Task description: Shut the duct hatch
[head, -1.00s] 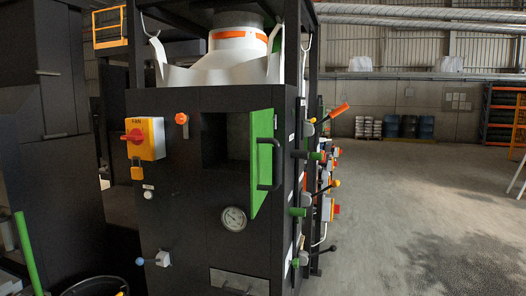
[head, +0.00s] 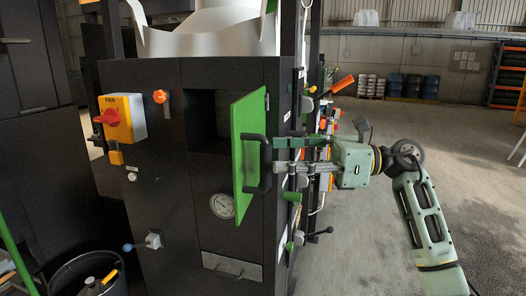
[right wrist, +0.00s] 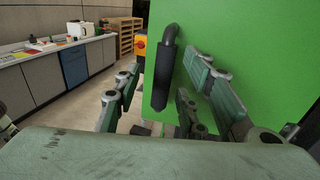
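The green duct hatch (head: 247,118) stands open on the front of the black cabinet (head: 190,165), swung out to the right of the dark square opening (head: 206,110). Its black bar handle (head: 266,172) is on the side facing my right arm. My right gripper (head: 277,155) comes in from the right and is at the handle with its fingers apart. In the right wrist view the handle (right wrist: 166,62) shows between the spread fingers against the green panel (right wrist: 245,35). I cannot tell whether a finger touches it. My left gripper is not in view.
A yellow fan switch box (head: 122,117) and an orange knob (head: 159,96) are left of the opening. A round gauge (head: 222,205) sits below it. Levers and valves (head: 318,118) stick out along the cabinet's right side, close to my right arm. Open floor (head: 470,160) lies to the right.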

